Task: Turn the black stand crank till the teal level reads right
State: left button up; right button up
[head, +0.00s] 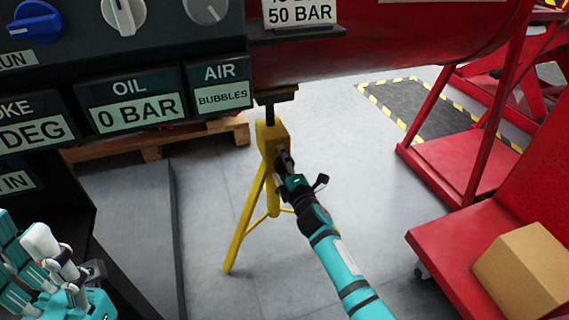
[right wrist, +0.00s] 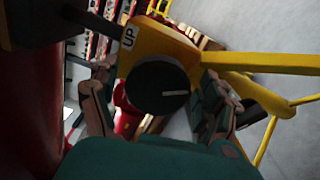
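The yellow stand (head: 268,150) stands on legs under the red tank. The black stand crank shows in the right wrist view as a round black knob (right wrist: 158,88) with a small white mark at its right, on the yellow housing near an "UP" label (right wrist: 129,37). In the head view my right gripper (head: 286,165) is at the stand's upper part and hides the crank. In the right wrist view its fingers are spread on either side of the knob, with gaps showing. My left arm's teal and white parts (head: 55,262) show at lower left; its finger state is unclear. I cannot make out a teal level.
The red tank (head: 370,40) lies above the stand. A dark panel with readouts, including "AIR BUBBLES" (head: 222,97) and "OIL 0 BAR" (head: 133,108), is at left. A red cart with a cardboard box (head: 525,270) is at lower right. The grey floor around the stand is mostly clear.

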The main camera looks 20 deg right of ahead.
jog(key=s, duration=1.2)
jog(key=shift+d, duration=0.2)
